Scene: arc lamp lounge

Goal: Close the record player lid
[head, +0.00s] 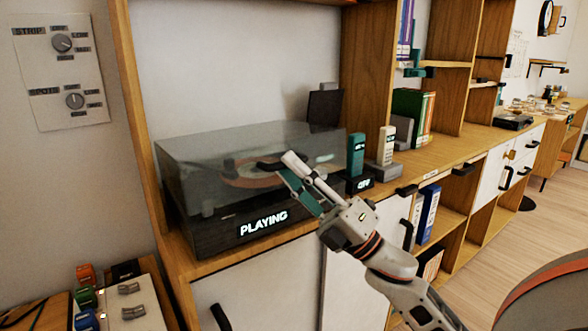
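The record player (215,235) stands on the wooden cabinet, with a lit "PLAYING" label on its dark front. Its smoky see-through lid (190,165) lies over the top and looks level and down; a small gap at the front edge would be hard to see. A reddish-brown record shows dimly through it. My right gripper (277,166) reaches in from the lower right, its fingers at the lid's front right part, overlapping it in view. I cannot tell whether it touches the lid or how far the fingers are apart. My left gripper is not in view.
A teal handset (355,155) and a pale handset (386,145) stand just right of the player, near a lit "OFF" label (364,184). Shelves with books (412,115) rise behind. A side table with small coloured blocks (86,275) is at lower left.

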